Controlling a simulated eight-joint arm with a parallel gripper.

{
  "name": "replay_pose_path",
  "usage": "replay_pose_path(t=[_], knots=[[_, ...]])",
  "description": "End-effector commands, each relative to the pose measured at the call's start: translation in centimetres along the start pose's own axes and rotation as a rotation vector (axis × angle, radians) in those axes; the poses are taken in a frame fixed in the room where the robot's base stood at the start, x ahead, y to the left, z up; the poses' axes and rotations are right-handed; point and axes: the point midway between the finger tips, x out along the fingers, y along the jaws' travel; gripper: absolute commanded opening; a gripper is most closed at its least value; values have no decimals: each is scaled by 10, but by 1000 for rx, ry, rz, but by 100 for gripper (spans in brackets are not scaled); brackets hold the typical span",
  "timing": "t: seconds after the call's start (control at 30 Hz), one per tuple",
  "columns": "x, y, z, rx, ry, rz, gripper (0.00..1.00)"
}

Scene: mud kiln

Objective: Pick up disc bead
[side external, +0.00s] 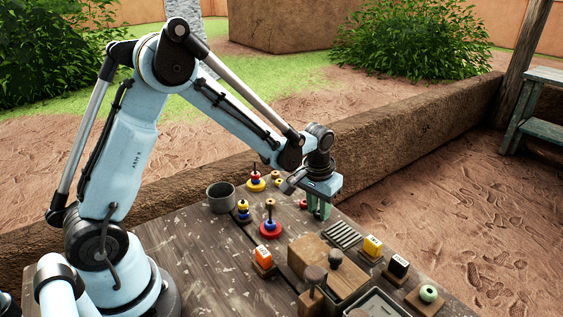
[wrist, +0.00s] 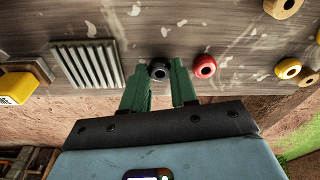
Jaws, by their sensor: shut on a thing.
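The disc bead is most likely the black ring-shaped bead (wrist: 159,71), which sits between my gripper's green fingers in the wrist view. My gripper (wrist: 161,75) is shut on this black bead, low over the wooden table. In the side view my gripper (side external: 319,212) points down at the table's far edge, and its fingers hide the bead there. A red bead (wrist: 204,66) lies just right of the fingers in the wrist view, apart from them.
A ribbed grey tray (wrist: 88,65) lies left of the fingers, beside a yellow block (wrist: 18,88). More beads (wrist: 289,68) lie to the right. The side view shows stacked rings on pegs (side external: 270,229), a grey cup (side external: 221,197) and a wooden block (side external: 325,268) on the table.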

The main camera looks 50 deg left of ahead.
Motion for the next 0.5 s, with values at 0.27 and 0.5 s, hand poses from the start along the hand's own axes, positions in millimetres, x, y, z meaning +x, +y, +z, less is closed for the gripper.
replay_pose_path(t=[0.27, 0.5], knots=[[-29, 0, -3, 0, 0, 0, 0], [-67, 34, 22, 7, 0, 1, 0]])
